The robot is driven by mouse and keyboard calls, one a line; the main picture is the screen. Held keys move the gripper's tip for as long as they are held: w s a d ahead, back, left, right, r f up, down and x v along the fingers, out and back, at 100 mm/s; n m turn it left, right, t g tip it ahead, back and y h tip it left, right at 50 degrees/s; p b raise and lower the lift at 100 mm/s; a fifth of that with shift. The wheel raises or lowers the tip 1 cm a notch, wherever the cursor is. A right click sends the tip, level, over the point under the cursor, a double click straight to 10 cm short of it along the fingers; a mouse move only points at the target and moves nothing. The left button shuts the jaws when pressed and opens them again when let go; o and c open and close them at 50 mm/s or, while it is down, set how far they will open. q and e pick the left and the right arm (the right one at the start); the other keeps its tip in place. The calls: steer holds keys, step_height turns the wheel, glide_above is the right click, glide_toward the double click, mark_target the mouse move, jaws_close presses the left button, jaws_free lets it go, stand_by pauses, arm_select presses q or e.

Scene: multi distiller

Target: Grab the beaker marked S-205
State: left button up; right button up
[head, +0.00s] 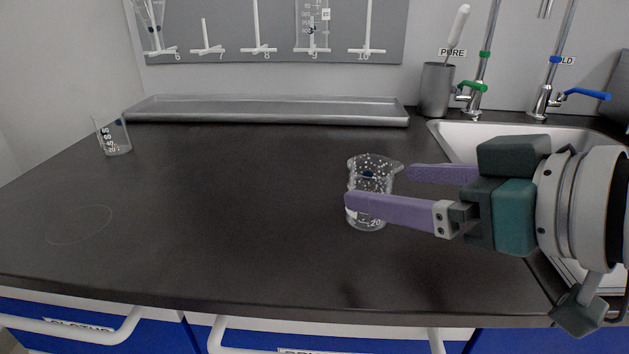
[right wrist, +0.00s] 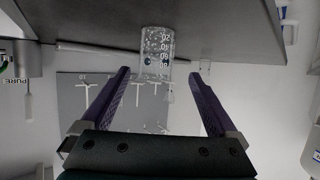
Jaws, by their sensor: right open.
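A clear glass beaker (head: 371,175) with white speckles and a dark blue mark stands upright on the dark counter. No S-205 marking can be read on it. My right gripper (head: 382,187) is open, level with this beaker. Its near purple finger crosses in front of the lower part, and its far finger ends just right of the rim. In the right wrist view, which is upside down, the beaker (right wrist: 156,45) shows between and just past the fingertips (right wrist: 160,72). A second clear beaker (head: 114,137) stands at the far left; its name cannot be read. My left gripper is not in view.
A long grey tray (head: 265,110) lies along the back wall under a numbered peg board (head: 225,30). A sink (head: 500,132) with two taps and a brush holder (head: 435,90) are at the right. The counter's middle is clear.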

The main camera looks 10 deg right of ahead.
mark_target(384, 183)
steer(key=x, duration=0.3)
steer(key=shift+w+b, duration=0.1)
steer(key=shift+b, duration=0.2)
steer(key=x, duration=0.1)
steer(key=b+x, duration=0.1)
steer(key=x, duration=0.2)
steer(key=shift+w+d+f+b, duration=0.15)
steer(key=shift+w+d+b, duration=0.15)
steer(key=shift+w, duration=0.05)
steer(key=shift+w+a, duration=0.15)
steer(key=shift+w, duration=0.1)
steer(key=c, duration=1.4)
steer(key=shift+c, duration=0.2)
